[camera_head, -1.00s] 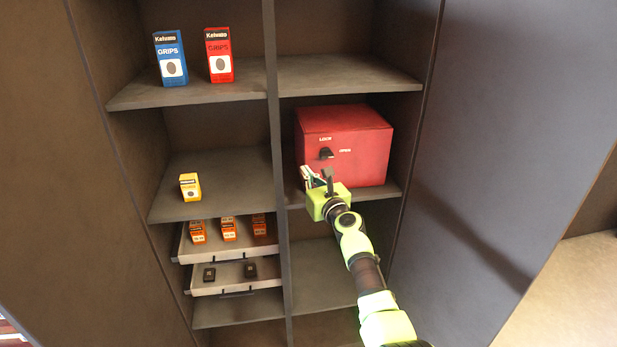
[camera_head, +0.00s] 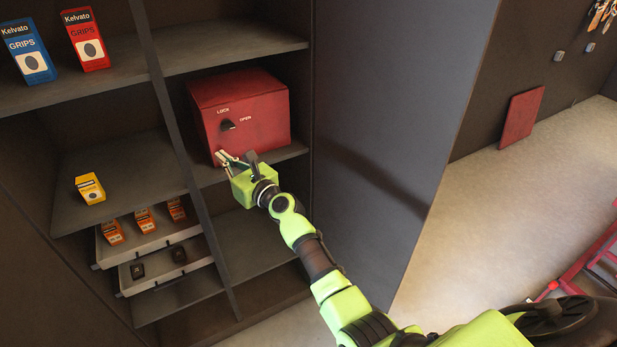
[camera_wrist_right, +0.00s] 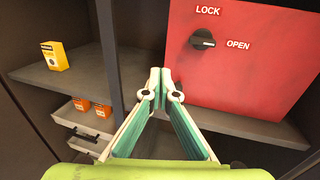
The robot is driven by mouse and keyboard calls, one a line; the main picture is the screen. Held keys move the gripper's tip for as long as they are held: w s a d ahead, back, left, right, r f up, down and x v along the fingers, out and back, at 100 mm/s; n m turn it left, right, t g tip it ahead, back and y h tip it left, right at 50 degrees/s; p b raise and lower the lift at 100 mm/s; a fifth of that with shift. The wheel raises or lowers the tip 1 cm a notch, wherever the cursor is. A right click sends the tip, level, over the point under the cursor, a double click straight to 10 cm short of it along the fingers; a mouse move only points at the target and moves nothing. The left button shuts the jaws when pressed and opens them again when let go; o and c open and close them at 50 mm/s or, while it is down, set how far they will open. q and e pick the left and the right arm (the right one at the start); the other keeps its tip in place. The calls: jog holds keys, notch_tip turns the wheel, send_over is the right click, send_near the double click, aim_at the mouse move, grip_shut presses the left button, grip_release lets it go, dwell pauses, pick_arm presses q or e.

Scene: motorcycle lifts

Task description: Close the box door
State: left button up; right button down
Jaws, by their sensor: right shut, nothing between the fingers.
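The red box (camera_head: 262,108) stands on a middle shelf in the right column of the cabinet. Its front, with a black knob (camera_head: 228,125) and the words LOCK and OPEN, shows flat and flush in the head view. The box front (camera_wrist_right: 245,75) and the knob (camera_wrist_right: 203,39) also show in the right wrist view. My right gripper (camera_head: 236,158) is shut and empty, just in front of the lower left part of the box. In the right wrist view its fingertips (camera_wrist_right: 161,75) meet beside the box's left edge; I cannot tell whether they touch it. My left gripper is not in view.
A vertical divider (camera_head: 178,130) stands left of the box. Left shelves hold a yellow box (camera_head: 90,188), blue (camera_head: 27,50) and red (camera_head: 86,38) grips boxes, and drawers with small orange boxes (camera_head: 144,220). A large cabinet panel (camera_head: 390,110) stands to the right; open floor (camera_head: 520,210) lies beyond.

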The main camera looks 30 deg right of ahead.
jog(key=s+d+n+g+y+b, duration=0.3)
jog(key=s+d+n+y+b, duration=0.2)
jog(key=s+d+b, duration=0.8)
jog(key=s+d+y, duration=0.1)
jog(key=s+d, duration=0.1)
jog(key=s, duration=0.3)
jog(key=shift+s+d+f+g+y, duration=0.2)
jog(key=shift+d+g+y, duration=0.2)
